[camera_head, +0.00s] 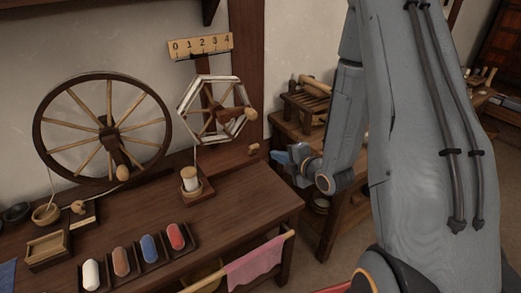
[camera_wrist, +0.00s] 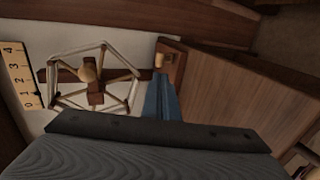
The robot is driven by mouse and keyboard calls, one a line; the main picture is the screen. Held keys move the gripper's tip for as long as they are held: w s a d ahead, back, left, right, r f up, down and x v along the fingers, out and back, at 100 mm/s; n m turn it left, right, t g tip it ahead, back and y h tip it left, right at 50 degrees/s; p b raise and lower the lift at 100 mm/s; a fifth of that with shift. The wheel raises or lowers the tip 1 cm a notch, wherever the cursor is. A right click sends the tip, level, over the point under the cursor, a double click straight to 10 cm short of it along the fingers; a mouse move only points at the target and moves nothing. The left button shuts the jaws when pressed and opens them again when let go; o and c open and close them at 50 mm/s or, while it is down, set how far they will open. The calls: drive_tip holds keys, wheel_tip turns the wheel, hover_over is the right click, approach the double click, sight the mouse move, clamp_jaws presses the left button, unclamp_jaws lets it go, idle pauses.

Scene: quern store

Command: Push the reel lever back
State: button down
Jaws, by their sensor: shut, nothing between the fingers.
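A small wooden knobbed piece (camera_head: 253,149), which looks like the reel lever, sits at the table's back right, below the reel. In the wrist view the reel (camera_wrist: 132,82) is on the left, and the lever (camera_wrist: 160,59) shows just beyond my fingertips. My gripper (camera_head: 278,157) is shut and empty, just right of the lever in the head view. I cannot tell whether it touches the lever.
A numbered scale (camera_head: 200,46) is above the reel. The spoked wheel (camera_head: 104,170) stands left. A thread spool (camera_head: 190,178) and several coloured rolls (camera_head: 121,262) stand on the table (camera_head: 237,196). A pink cloth (camera_head: 256,264) hangs at the front. The table's right part is clear.

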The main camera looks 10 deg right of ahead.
sight(256, 147)
drive_tip(key=p+x, duration=0.1)
drive_tip(key=x, duration=1)
drive_tip(key=shift+w+a+f+p, duration=0.2)
drive_tip(key=shift+w+p, duration=0.1)
drive_tip(key=shift+p, duration=0.1)
drive_tip(key=shift+d+r, duration=0.1)
drive_tip(key=shift+d, duration=0.05)
